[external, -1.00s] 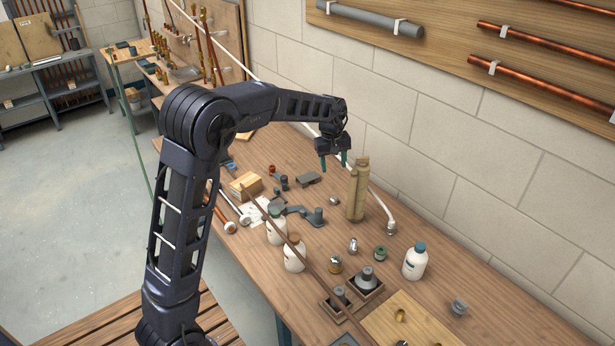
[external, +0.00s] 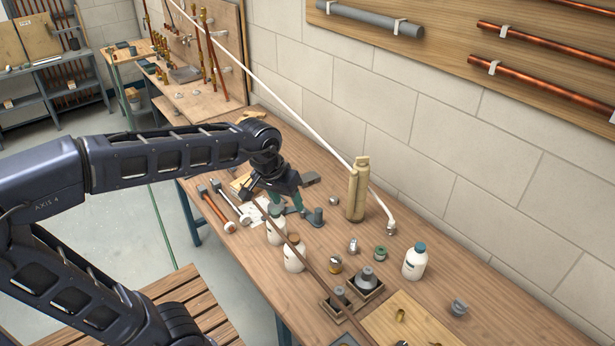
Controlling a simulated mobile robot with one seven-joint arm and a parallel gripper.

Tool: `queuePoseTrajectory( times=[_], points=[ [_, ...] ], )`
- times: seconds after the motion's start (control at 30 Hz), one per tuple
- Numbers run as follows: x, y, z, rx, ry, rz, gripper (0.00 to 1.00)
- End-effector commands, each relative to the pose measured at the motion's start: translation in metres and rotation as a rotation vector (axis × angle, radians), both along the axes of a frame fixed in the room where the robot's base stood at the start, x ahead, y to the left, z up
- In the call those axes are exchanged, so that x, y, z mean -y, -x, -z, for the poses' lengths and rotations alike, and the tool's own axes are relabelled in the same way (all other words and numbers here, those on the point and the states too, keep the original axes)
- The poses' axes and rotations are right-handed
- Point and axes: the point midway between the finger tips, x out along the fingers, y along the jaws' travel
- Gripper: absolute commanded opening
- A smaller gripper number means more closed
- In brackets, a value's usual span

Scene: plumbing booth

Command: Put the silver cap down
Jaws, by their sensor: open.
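My gripper (external: 284,203) is open, with its teal fingers pointing down low over the workbench (external: 440,262). It is close to the dark grey bracket-like fitting (external: 316,217), partly in front of it; I cannot tell if they touch. I see nothing clearly held between the fingers. I cannot tell for sure which piece is the silver cap. A small silver round piece (external: 334,201) lies on the bench left of the tan cylinder. Another small silver piece (external: 353,246) stands farther forward.
White bottles (external: 294,257) stand just in front of my gripper, and another white bottle (external: 415,262) is to the right. The tan cylinder (external: 357,190) stands upright near the wall. A long brown rod (external: 318,279) crosses the bench.

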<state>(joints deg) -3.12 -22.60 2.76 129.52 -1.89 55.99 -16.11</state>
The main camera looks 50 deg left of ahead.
Motion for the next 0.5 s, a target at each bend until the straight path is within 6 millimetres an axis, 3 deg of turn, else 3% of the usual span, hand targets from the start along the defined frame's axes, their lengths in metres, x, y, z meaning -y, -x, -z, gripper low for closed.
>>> queuePoseTrajectory(
  times=[0.1, 0.3, 0.5],
  points=[
    [0.012, 0.038, 0.004, 0.028, -0.031, 0.087, 0.54],
    [0.026, 0.094, 0.02, 0.068, -0.089, 0.233, 0.54],
    [0.034, 0.132, 0.037, 0.093, -0.134, 0.334, 0.54]
  ],
)
